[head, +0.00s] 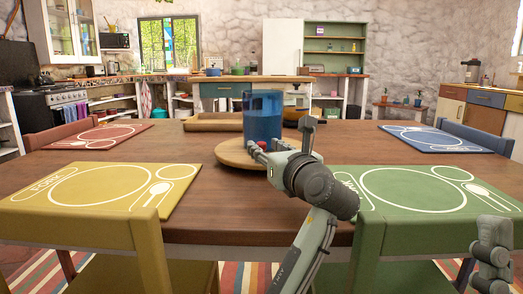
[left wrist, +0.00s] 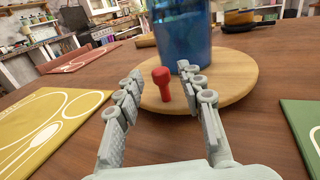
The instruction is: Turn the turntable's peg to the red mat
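The turntable (head: 228,155) is a round wooden disc on the table, also in the left wrist view (left wrist: 238,88). Its red peg (left wrist: 162,84) stands upright near the disc's near edge; in the head view only a bit of red (head: 262,144) shows beside my finger. My left gripper (head: 283,140) is open over the near rim; in the left wrist view its fingertips (left wrist: 160,77) lie either side of the peg, apart from it. The red mat (head: 100,136) is at the table's far left. My right gripper (head: 493,245) is at the lower right, its fingers unclear.
A tall blue vessel (head: 263,115) stands on the turntable close behind the peg. A wooden tray (head: 212,122) lies behind. Yellow (head: 105,190), green (head: 412,190) and blue (head: 432,138) mats lie around. Chairs surround the table. Bare wood separates turntable and red mat.

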